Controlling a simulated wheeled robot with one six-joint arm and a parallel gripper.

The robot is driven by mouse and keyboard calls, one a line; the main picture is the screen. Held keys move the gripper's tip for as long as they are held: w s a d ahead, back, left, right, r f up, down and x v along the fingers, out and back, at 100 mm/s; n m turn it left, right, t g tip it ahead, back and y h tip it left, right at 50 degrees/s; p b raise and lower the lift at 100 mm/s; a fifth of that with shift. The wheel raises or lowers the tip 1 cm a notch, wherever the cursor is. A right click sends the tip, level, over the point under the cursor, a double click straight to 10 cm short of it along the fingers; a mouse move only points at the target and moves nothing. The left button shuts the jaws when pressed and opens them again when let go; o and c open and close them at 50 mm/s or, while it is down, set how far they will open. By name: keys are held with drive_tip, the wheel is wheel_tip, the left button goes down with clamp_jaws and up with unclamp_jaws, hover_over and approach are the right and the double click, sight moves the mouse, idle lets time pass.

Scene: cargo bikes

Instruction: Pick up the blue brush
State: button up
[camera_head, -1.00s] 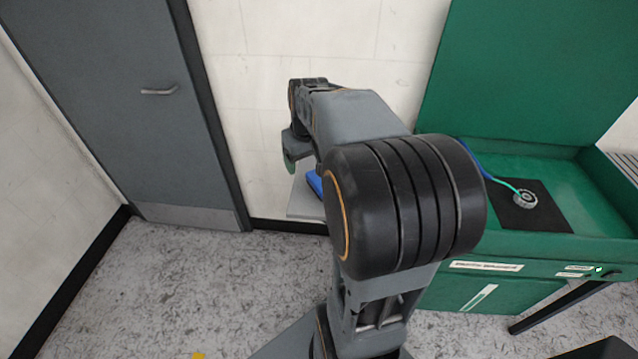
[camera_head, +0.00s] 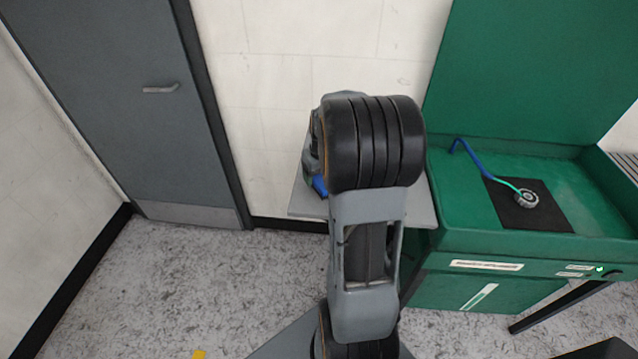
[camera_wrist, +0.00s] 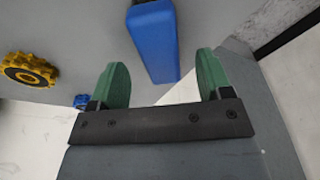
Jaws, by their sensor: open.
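The blue brush (camera_wrist: 153,42) lies on the grey shelf top in the wrist view, its near end showing between my two green fingers. No bristles show. I cannot tell whether the fingers are down at its height or still above it. My gripper (camera_wrist: 160,66) is open, with a finger on either side of the brush and a gap on both sides, wider at the right. In the head view, a blue part, likely the brush (camera_head: 320,186), shows beside my arm.
The grey shelf (camera_head: 424,205) stands against the wall, left of a green wash basin (camera_head: 470,240) with a blue-green hose. In the wrist view, a yellow and black sprocket (camera_wrist: 28,70) and a small blue item (camera_wrist: 81,101) lie to the left.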

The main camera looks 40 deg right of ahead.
sight(320, 178)
drive_tip(key=shift+w+f, duration=0.15)
drive_tip(key=shift+f, duration=0.75)
drive_tip(key=shift+w+f, duration=0.15)
drive_tip(key=shift+f, duration=0.75)
drive_tip(key=c, duration=1)
drive_tip(key=shift+r, duration=0.1)
